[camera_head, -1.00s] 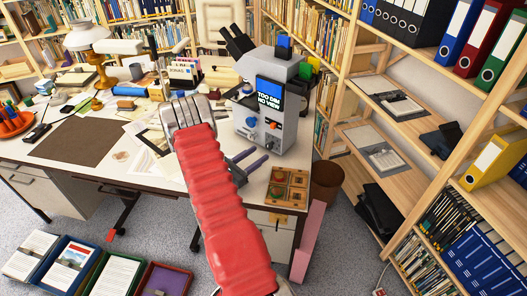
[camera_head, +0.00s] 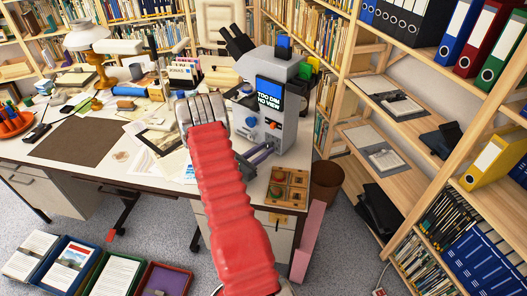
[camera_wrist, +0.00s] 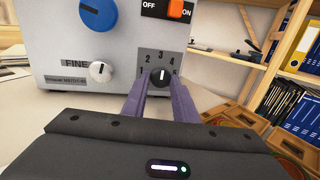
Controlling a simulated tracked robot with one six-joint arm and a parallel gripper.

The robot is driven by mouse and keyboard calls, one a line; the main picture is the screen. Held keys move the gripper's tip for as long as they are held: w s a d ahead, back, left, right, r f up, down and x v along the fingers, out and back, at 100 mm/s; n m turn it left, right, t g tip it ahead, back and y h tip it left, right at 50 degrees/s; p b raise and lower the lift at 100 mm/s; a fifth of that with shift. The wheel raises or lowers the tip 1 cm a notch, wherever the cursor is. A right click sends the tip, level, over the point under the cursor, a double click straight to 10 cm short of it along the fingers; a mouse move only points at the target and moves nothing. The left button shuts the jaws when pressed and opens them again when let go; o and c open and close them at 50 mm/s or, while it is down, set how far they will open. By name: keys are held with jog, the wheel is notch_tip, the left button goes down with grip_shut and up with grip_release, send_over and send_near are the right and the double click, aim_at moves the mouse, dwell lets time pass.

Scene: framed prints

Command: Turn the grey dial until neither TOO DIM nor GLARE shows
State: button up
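The grey dial (camera_wrist: 161,76) is a small dark knob on the front of a grey microscope-like instrument (camera_head: 270,72). Its white mark points up, near 3 and 4 on a numbered scale. My gripper (camera_wrist: 160,84) has its two purple fingers around the dial, one on each side. It also shows in the head view (camera_head: 267,149), low at the instrument's front. I cannot tell whether the fingers press on the dial. The instrument's screen (camera_head: 269,96) reads TOO DIM and NO VIEW. GLARE does not show.
A white FINE knob (camera_wrist: 100,72), a blue knob (camera_wrist: 98,13) and an orange switch (camera_wrist: 179,9) sit on the same front, close to the dial. A wooden compartment tray (camera_head: 288,188) lies at the desk's front corner. Papers and a lamp (camera_head: 90,45) stand left.

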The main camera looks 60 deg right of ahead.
jog(key=c, duration=0.5)
jog(key=shift+o, duration=0.2)
jog(key=shift+m, duration=0.4)
jog(key=m, duration=0.3)
jog(key=shift+r+m+y, duration=0.1)
jog(key=shift+m+y, duration=0.2)
jog(key=shift+m, duration=0.1)
jog(key=m+t, duration=0.1)
jog(key=m, duration=0.2)
jog(key=shift+m, duration=0.4)
jog(key=shift+a, duration=0.1)
jog(key=shift+s, duration=0.1)
jog(key=o, duration=1)
jog(key=shift+r, duration=0.1)
